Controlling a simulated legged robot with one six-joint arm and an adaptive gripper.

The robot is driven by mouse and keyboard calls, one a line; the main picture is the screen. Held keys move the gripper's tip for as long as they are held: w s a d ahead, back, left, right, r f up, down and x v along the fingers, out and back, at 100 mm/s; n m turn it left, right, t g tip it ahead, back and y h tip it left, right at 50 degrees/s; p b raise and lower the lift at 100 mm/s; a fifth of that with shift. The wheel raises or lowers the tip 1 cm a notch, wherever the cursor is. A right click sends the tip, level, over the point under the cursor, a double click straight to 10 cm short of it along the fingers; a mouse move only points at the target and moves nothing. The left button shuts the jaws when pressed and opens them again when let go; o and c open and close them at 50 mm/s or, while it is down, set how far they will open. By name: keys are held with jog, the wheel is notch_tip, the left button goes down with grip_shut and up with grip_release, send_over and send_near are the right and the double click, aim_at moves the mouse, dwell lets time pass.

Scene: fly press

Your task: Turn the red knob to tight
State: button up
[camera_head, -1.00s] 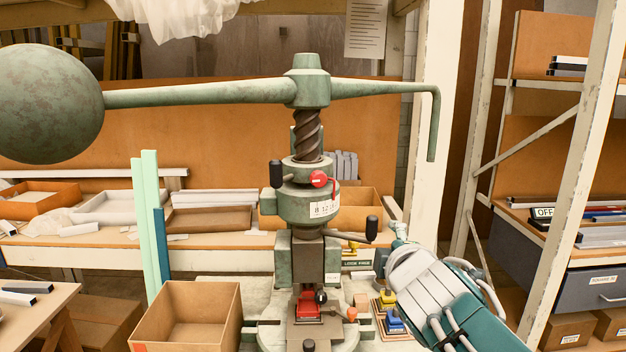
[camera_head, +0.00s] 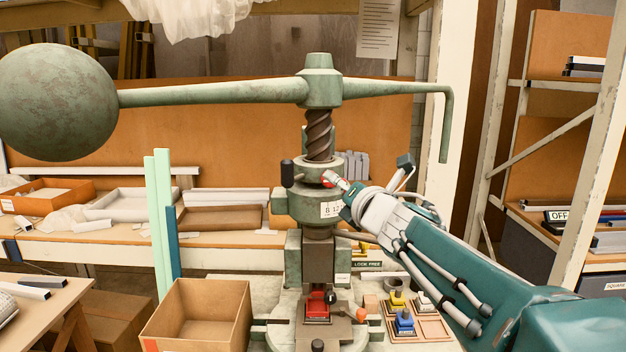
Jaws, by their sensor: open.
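The red knob (camera_head: 327,179) sits on the front of the green collar of the fly press (camera_head: 301,206), below the thick screw. Only its left part shows, because my gripper covers the rest. My gripper (camera_head: 335,180) reaches in from the right with its fingertips at the knob. It is open, and I cannot tell whether the fingers touch the knob. A white number label (camera_head: 332,210) on the press is partly hidden by my gripper. The knob's pointer and any tight marking are not visible.
The press's long arm with a big ball weight (camera_head: 56,102) spans above. A black-ended handle (camera_head: 287,173) stands left of the collar. An open cardboard box (camera_head: 197,318) is at the lower left. A tray of small blocks (camera_head: 432,328) lies below my arm.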

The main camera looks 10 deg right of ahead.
aim_at(330, 186)
jog(key=x, duration=0.5)
grip_shut()
